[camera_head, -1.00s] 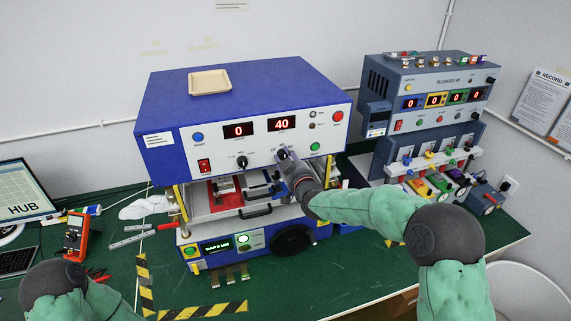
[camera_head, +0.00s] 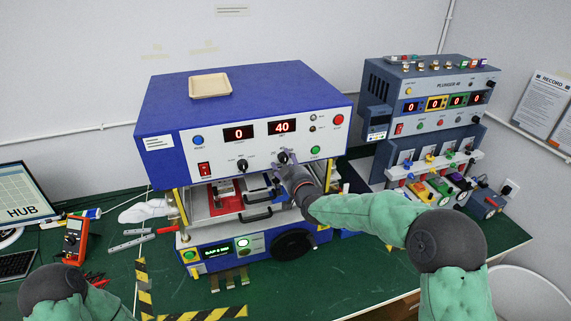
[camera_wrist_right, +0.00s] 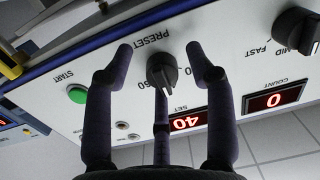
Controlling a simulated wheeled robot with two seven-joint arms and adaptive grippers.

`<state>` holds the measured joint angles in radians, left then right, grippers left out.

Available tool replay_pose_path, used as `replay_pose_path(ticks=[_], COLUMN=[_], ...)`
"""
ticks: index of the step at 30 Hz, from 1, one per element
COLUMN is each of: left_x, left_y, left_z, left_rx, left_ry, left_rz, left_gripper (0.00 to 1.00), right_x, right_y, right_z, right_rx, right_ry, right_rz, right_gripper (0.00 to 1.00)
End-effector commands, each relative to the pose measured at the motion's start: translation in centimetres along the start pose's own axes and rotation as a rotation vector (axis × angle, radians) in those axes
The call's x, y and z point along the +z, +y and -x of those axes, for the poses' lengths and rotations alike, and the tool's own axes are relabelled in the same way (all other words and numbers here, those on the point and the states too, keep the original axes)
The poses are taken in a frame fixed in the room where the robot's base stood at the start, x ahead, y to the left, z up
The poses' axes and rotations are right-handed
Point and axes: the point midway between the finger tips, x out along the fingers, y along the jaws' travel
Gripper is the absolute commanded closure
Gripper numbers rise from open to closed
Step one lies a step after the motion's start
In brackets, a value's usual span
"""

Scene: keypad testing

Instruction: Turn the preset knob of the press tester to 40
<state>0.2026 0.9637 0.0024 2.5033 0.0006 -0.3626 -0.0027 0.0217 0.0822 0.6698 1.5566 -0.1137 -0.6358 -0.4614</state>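The press tester (camera_head: 235,95) is a blue box with a white front panel. Its right display (camera_head: 282,126) reads 40 in red; the left display (camera_head: 239,132) reads 0. The black preset knob (camera_wrist_right: 162,72) shows in the right wrist view between the fingers of my right gripper (camera_wrist_right: 164,62). The fingers are spread, with a gap on each side of the knob. In the head view the right gripper (camera_head: 287,164) reaches the panel below the 40 display and partly covers the knob. Only my left arm shows at the lower left; its gripper is out of view.
A second knob (camera_head: 242,165) sits left on the same panel, and a green start button (camera_head: 315,150) is to the right. A grey-blue plunger tester (camera_head: 425,95) stands at the right.

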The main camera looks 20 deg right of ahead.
Motion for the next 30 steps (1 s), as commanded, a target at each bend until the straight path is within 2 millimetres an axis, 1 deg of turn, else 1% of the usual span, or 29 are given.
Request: replay_pose_path(ticks=[5, 8, 11, 24, 30], left_x=[0.0, 0.0, 0.0, 0.0, 0.0], left_y=[0.0, 0.0, 0.0, 0.0, 0.0], left_z=[0.0, 0.0, 0.0, 0.0, 0.0], left_rx=[0.0, 0.0, 0.0, 0.0, 0.0], left_ry=[0.0, 0.0, 0.0, 0.0, 0.0], left_rz=[0.0, 0.0, 0.0, 0.0, 0.0], left_gripper=[1.0, 1.0, 1.0, 1.0, 1.0], right_x=[-0.3, -0.3, -0.3, -0.2, -0.1], right_y=[0.1, 0.2, 0.2, 0.1, 0.0], right_z=[0.1, 0.7, 1.9, 8.8, 11.1], right_rx=[0.002, 0.003, 0.002, 0.003, 0.001], right_ry=[0.005, 0.005, 0.005, 0.004, 0.001], right_rz=[0.0, 0.0, 0.001, 0.001, 0.0], right_gripper=[0.44, 0.44, 0.44, 0.44, 0.44])
